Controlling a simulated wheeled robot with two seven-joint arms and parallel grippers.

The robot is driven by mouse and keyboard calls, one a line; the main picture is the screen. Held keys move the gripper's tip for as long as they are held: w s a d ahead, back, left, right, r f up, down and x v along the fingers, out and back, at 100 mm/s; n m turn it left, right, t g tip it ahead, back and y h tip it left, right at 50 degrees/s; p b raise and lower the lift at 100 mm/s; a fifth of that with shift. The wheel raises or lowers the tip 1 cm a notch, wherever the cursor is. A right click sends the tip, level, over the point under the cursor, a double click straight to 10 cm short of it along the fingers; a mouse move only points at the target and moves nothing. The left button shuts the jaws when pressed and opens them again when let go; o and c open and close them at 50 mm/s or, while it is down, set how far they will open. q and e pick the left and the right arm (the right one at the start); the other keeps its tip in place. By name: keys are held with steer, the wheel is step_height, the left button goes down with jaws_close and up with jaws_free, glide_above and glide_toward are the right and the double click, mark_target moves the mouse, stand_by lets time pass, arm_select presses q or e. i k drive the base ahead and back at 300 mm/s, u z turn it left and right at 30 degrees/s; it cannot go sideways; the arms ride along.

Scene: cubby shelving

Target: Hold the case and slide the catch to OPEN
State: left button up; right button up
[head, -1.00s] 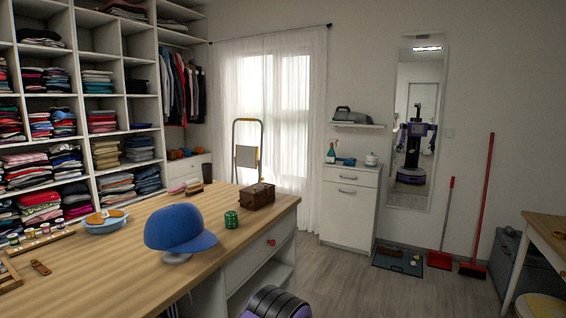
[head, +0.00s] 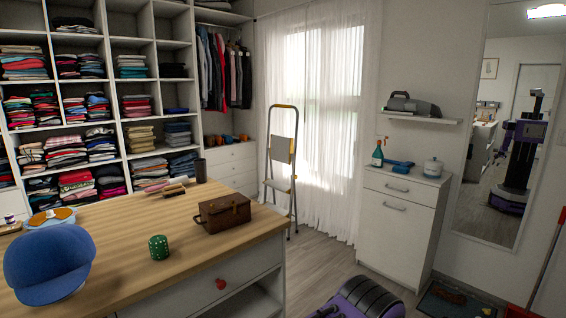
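Neither of my grippers shows in the head view. A purple and black part of my own body shows at the bottom edge.
A green dice-like cup (head: 158,247) and a blue cap (head: 48,266) stand left of the case. Small items lie behind it. A stepladder (head: 283,165) and a white cabinet (head: 400,225) stand beyond the table. Floor between them is clear.

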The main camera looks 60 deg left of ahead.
mark_target(232, 203)
steer(key=i, duration=0.85)
steer(key=u, duration=2.55)
